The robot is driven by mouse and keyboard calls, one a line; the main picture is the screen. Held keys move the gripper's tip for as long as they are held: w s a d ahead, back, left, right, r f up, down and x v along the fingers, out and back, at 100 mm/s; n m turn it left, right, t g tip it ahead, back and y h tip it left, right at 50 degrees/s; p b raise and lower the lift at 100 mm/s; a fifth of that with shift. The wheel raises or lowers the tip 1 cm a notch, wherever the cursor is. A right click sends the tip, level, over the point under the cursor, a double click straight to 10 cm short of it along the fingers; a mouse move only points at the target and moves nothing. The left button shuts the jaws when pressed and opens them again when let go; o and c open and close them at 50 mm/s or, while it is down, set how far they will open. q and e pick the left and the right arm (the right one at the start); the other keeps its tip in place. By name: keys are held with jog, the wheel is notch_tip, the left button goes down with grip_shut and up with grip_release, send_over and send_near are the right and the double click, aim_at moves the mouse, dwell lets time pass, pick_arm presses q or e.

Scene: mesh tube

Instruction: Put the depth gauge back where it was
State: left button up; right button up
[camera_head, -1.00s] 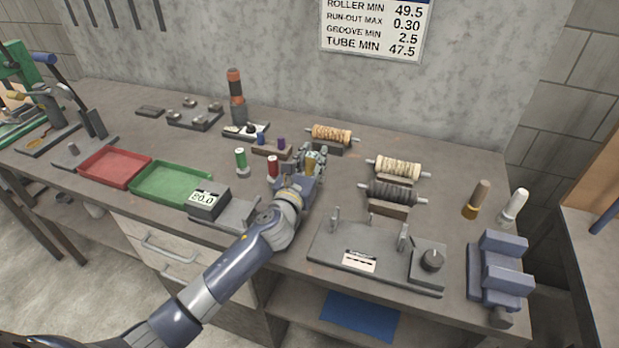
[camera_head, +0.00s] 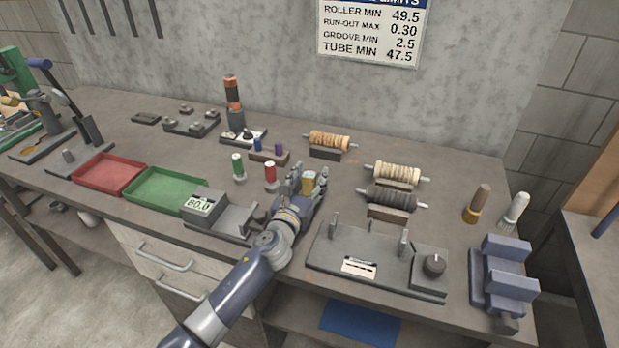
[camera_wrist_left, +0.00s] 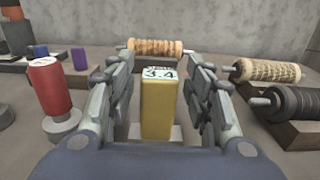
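The depth gauge is a small yellow block with a light display reading 3.4. In the left wrist view the gauge (camera_wrist_left: 158,108) stands upright between the fingers of my left gripper (camera_wrist_left: 158,75), with a pale flat piece below it. In the head view the gauge (camera_head: 308,183) shows between the fingers of my left gripper (camera_head: 306,180), over the front middle of the bench, right of the red cylinder (camera_head: 270,174). My right gripper is not in view.
Several rollers lie on stands right of the gripper, including the dark one (camera_head: 391,197). A grey fixture with a dial (camera_head: 345,262) is in front. A grey gauge reading 80.0 (camera_head: 203,207), a green tray (camera_head: 165,190) and a red tray (camera_head: 108,173) stand left.

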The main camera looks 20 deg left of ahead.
aim_at(308, 181)
pick_arm(q)
jog(key=shift+s+r, duration=0.1)
jog(key=shift+r, duration=0.1)
jog(key=s, duration=0.6)
jog(key=shift+a, duration=0.1)
jog(key=shift+s, duration=0.7)
jog(key=shift+r, duration=0.1)
